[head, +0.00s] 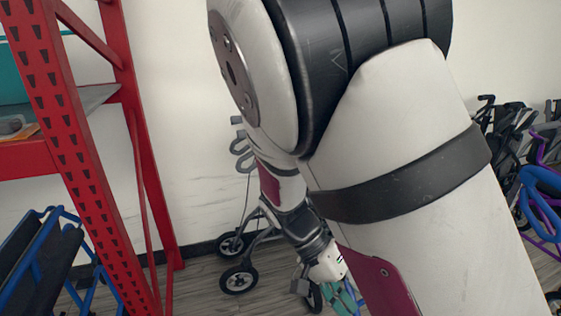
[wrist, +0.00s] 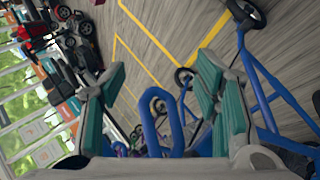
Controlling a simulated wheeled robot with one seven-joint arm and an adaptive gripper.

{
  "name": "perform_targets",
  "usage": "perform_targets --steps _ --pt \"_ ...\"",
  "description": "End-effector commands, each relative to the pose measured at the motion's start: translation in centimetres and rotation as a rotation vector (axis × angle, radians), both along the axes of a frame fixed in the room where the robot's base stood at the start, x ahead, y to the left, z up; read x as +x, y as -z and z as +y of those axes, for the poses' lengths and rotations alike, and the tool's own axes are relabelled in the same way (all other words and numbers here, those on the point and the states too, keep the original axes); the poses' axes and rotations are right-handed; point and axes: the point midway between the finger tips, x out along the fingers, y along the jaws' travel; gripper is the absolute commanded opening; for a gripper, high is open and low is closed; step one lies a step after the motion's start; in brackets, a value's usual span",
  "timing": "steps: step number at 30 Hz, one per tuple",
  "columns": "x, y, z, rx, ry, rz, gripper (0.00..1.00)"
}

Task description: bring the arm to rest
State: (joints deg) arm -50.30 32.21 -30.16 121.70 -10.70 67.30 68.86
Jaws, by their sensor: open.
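My white and black arm (head: 400,130) fills the middle of the head view and hangs downward. My gripper (head: 343,298) shows small at the bottom of that view, with teal finger pads, partly cut off by the edge. In the wrist view my gripper (wrist: 162,72) has its two teal-padded fingers spread apart. A blue tube loop (wrist: 152,112) shows in the gap between the fingers. I cannot tell how far it is from the pads or whether it touches them.
A red rack (head: 60,95) stands at left, with a blue walker frame (head: 75,262) near its foot. A grey wheeled walker (head: 240,270) stands by the wall, close to my gripper in the picture. Purple and blue frames (head: 540,195) crowd the right.

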Motion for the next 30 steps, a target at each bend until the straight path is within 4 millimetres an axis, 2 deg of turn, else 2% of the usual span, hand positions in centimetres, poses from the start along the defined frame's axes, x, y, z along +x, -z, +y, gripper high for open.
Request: perform_targets --steps 1,9,18,24,30 --pt "-0.5 -1.1 -0.3 0.068 0.003 0.013 0.56" --pt "-3.7 -6.5 -1.6 0.393 -0.076 0.056 0.56" --pt "-8.1 -11.9 -3.4 0.662 -0.252 -0.008 0.56" --pt "-11.7 -14.5 -4.4 0.761 -0.406 -0.086 0.56" --pt "-14.8 -15.9 -4.9 0.786 -0.55 -0.158 0.56"
